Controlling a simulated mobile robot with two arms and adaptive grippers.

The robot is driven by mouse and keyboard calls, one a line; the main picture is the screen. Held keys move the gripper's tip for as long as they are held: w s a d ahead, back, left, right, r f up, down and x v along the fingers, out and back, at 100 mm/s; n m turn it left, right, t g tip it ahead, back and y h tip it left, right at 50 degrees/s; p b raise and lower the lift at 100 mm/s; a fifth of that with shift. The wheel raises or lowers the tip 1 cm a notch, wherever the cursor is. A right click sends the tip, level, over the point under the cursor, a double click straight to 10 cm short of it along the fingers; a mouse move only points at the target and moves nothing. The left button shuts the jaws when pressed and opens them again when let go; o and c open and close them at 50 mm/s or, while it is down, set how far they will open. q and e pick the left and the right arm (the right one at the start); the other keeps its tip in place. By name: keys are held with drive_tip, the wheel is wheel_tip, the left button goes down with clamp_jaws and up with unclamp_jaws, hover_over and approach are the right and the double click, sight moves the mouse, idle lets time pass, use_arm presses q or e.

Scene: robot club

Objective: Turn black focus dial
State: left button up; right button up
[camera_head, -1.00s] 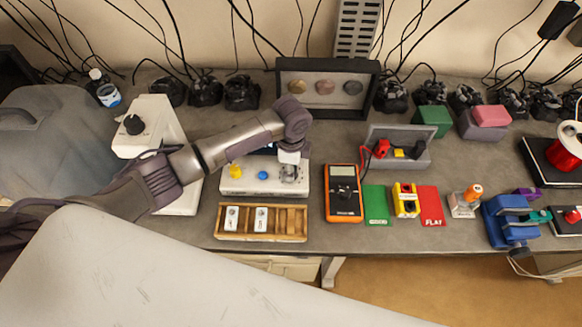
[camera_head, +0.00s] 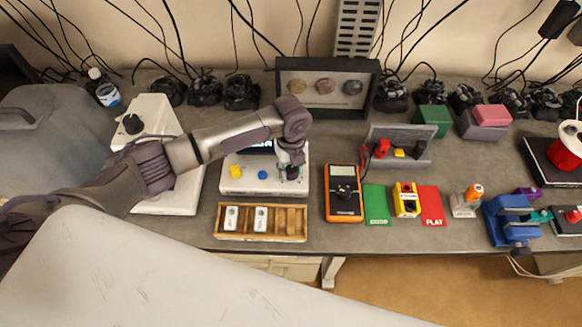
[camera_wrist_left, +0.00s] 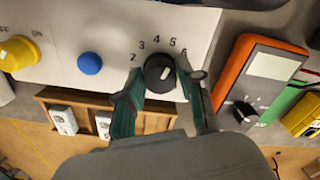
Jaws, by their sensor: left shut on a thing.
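The black dial (camera_wrist_left: 160,72) sits on a white box (camera_head: 240,185), with printed numbers 2 to 6 around its upper side. In the left wrist view a short white mark on its top points up and slightly right, roughly toward 5. My left gripper (camera_wrist_left: 160,92) is shut on the dial, one green-lined finger on each side. In the head view my left gripper (camera_head: 291,172) comes down over the right end of the box and mostly hides the dial. My right gripper is not in view.
A yellow switch (camera_wrist_left: 18,53) and a blue button (camera_wrist_left: 90,63) share the box. A wooden tray (camera_head: 262,239) lies in front, and an orange multimeter (camera_head: 344,194) stands to the right. Another black knob (camera_head: 132,124) is on the white device at left.

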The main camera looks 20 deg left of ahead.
sight(291, 170)
use_arm(q)
drive_tip(key=m, duration=0.4)
drive_tip(key=shift+m+b, duration=0.4)
idle(0.4)
drive_tip(key=o, duration=1.1)
drive_tip(key=shift+o, duration=0.2)
drive_tip(key=shift+r, duration=0.15)
wheel_tip(291, 170, up, 12)
drive_tip(key=shift+f, duration=0.2)
